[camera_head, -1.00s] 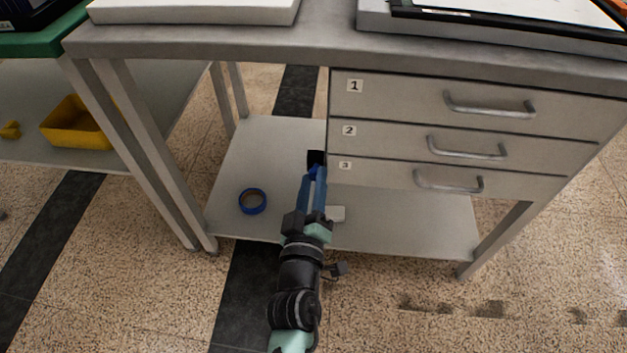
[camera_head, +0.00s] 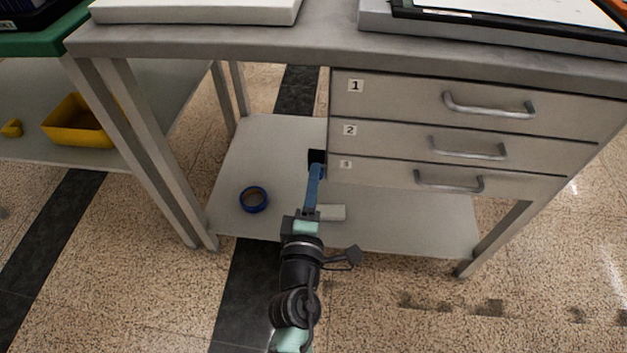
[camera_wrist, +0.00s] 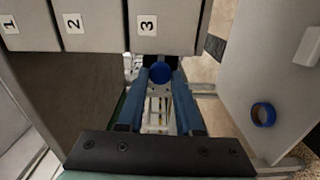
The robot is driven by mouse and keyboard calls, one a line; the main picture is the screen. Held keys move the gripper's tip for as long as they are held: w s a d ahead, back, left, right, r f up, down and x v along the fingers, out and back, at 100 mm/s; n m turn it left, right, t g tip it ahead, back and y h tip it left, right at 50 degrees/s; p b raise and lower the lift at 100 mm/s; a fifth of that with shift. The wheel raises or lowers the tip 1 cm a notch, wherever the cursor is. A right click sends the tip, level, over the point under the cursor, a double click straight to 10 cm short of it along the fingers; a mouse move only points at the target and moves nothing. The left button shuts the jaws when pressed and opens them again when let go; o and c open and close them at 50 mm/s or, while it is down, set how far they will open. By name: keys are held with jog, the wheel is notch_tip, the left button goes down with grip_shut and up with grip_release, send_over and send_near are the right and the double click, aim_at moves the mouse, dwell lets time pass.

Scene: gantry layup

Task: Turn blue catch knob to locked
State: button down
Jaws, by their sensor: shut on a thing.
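The blue catch knob (camera_wrist: 161,72) is round and shows in the wrist view just beside the drawer labelled 3. My gripper (camera_wrist: 160,78) has its two blue fingers on either side of the knob, shut on it. In the head view my gripper (camera_head: 315,172) reaches to a small dark plate (camera_head: 316,157) at the left side of the drawer unit, level with drawer 3 (camera_head: 390,174). The fingers mostly hide the knob there. I cannot read any locked or unlocked mark on it.
The drawers, numbered 1 to 3, are shut. A blue tape roll (camera_head: 253,199) and a pale block (camera_head: 331,212) lie on the lower shelf (camera_head: 400,222). Table legs stand to the left and right. A yellow bin (camera_head: 77,125) is on the left table's shelf.

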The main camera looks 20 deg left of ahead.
jog(key=shift+n, duration=0.3)
dwell(0.4)
jog(key=c, duration=0.6)
grip_release()
jog(key=v, duration=1.3)
